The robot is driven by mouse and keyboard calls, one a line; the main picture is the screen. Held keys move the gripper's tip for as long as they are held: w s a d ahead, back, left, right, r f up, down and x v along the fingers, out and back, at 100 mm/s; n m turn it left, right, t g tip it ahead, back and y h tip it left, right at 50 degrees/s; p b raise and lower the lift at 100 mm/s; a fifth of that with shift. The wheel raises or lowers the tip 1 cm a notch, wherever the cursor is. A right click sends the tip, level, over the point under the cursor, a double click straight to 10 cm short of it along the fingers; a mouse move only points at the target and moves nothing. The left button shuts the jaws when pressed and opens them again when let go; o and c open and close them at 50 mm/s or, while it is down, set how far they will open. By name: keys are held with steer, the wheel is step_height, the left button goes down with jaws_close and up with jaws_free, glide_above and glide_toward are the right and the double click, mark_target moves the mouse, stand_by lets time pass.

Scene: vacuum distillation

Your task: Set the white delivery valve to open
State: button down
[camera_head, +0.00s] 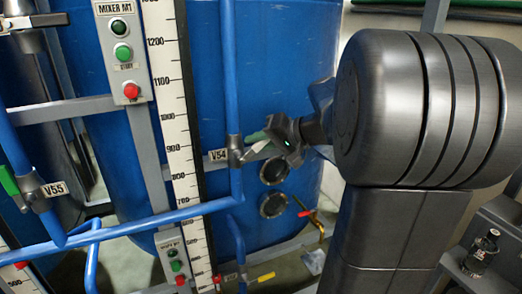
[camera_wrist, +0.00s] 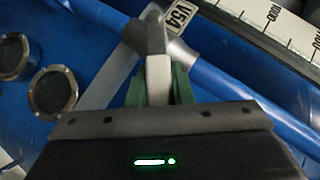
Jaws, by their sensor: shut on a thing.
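The white valve handle (camera_head: 255,150) sits on the vertical blue pipe (camera_head: 231,90) beside the V54 tag (camera_head: 218,155). It sticks out to the right, across the pipe rather than along it. In the wrist view the white handle (camera_wrist: 158,76) runs down from the grey valve body (camera_wrist: 155,38) between two green fingers. My gripper (camera_head: 264,143) comes in from the right and is shut on this handle; the gripper also shows in the wrist view (camera_wrist: 158,90). The handle's outer end is hidden by my gripper.
A large blue tank (camera_head: 285,60) stands behind. A white level scale (camera_head: 172,100) and the mixer button panel (camera_head: 122,50) are left of the valve. Valve V55 with a green handle (camera_head: 9,180) is at far left. A yellow handle (camera_head: 266,277) is below.

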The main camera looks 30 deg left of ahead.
steer(key=shift+s+a+r+n+t+h, duration=0.5)
steer(key=shift+r+n+t+h, duration=0.15)
steer(key=shift+n+h, duration=0.2)
steer(key=shift+s+a+r+n+t+h+p, duration=0.45)
steer(key=shift+t+h, duration=0.2)
steer(key=shift+h, duration=0.2)
steer(key=shift+s+a+r+n+t+h+p, duration=0.1)
steer(key=shift+s+a+n+t+h+p, duration=0.2)
steer(key=shift+s+n+t+h, duration=0.25)
steer(key=shift+s+a+n+t+h+p, duration=0.25)
steer(key=shift+n+t+h, duration=0.1)
steer(key=shift+t+h, duration=0.3)
steer(key=c, duration=1.3)
jaws_free()
steer(key=b+v, duration=0.1)
steer(key=v, duration=1.2)
steer(key=shift+s+d+r, duration=0.1)
steer(key=shift+s+r, duration=0.15)
steer(key=shift+s, duration=0.1)
